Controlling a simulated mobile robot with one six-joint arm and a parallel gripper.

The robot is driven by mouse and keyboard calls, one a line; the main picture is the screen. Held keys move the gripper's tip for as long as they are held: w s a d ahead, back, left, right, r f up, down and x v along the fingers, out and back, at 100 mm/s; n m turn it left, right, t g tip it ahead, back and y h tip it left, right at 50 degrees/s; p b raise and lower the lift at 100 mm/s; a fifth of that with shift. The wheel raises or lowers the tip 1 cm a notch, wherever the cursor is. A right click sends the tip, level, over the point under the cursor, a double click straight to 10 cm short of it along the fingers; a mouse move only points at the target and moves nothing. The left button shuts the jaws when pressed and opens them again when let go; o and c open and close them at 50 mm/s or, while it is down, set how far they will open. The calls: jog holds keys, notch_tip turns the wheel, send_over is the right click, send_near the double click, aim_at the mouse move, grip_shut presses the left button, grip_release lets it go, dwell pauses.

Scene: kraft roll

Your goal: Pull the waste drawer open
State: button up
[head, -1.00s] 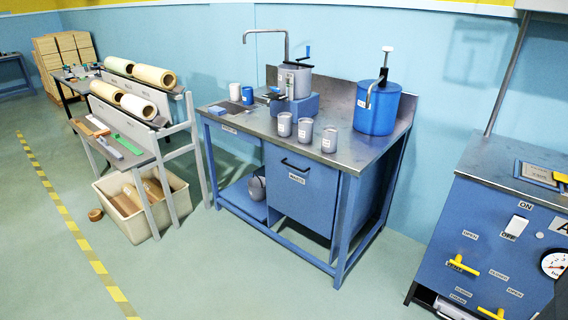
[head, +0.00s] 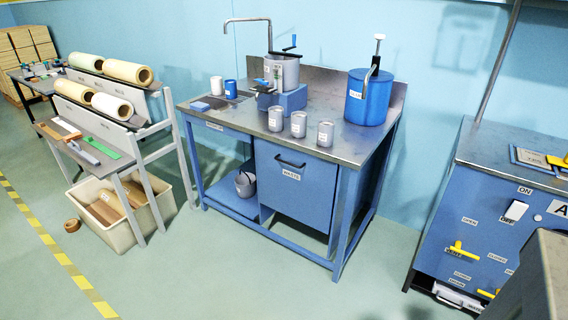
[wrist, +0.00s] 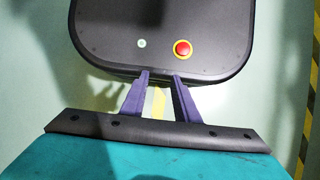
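The waste drawer (head: 293,187) is a blue front labelled WASTE under the steel-topped bench. It is flush with the bench frame and looks shut. Its dark bar handle (head: 290,162) runs across the upper part of the front, above the label. My gripper (wrist: 160,77) shows only in the wrist view, with two purple fingers spread apart and nothing between them. It points down over my own dark base, away from the drawer. The head view does not show my gripper.
The steel bench top (head: 340,147) carries several grey cups, a blue tank (head: 370,98) and a crank pot. A bucket (head: 245,184) stands on the lower shelf at left. A blue valve cabinet (head: 470,215) is at right. Open green floor lies in front of the bench.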

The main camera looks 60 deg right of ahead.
jog(key=w+d+n+t+h+b, duration=0.1)
jog(key=w+d+t+h+b, duration=0.4)
jog(key=w+d, duration=1.75)
jog(key=w+d+r+n+t+b, duration=0.1)
jog(key=w+d+r+t, duration=0.15)
jog(key=d, duration=0.35)
jog(key=w+d+r+t+b, duration=0.1)
jog(key=w+d+t, duration=0.15)
jog(key=d, duration=0.35)
jog(key=d+r+n+t+h+b, duration=0.1)
jog(key=d+r+t+h+b, duration=0.1)
jog(key=d+r, duration=0.7)
jog(key=d+r+n+t+h+b, duration=0.2)
jog(key=d+r+t+h, duration=0.15)
jog(key=d, duration=0.85)
jog(key=s+d+r+n+t+h+b, duration=0.1)
jog(key=s+d+r+n+t, duration=0.1)
jog(key=s+d+r, duration=0.3)
jog(key=s+d+r+n+t+h+b, duration=0.1)
jog(key=s+d+r, duration=0.4)
jog(key=d+r, duration=0.5)
notch_tip(320, 180, up, 3)
jog(key=shift+f+n+t+h+b, duration=0.3)
jog(key=shift+n+h+b, duration=0.35)
jog(key=shift+n, duration=0.55)
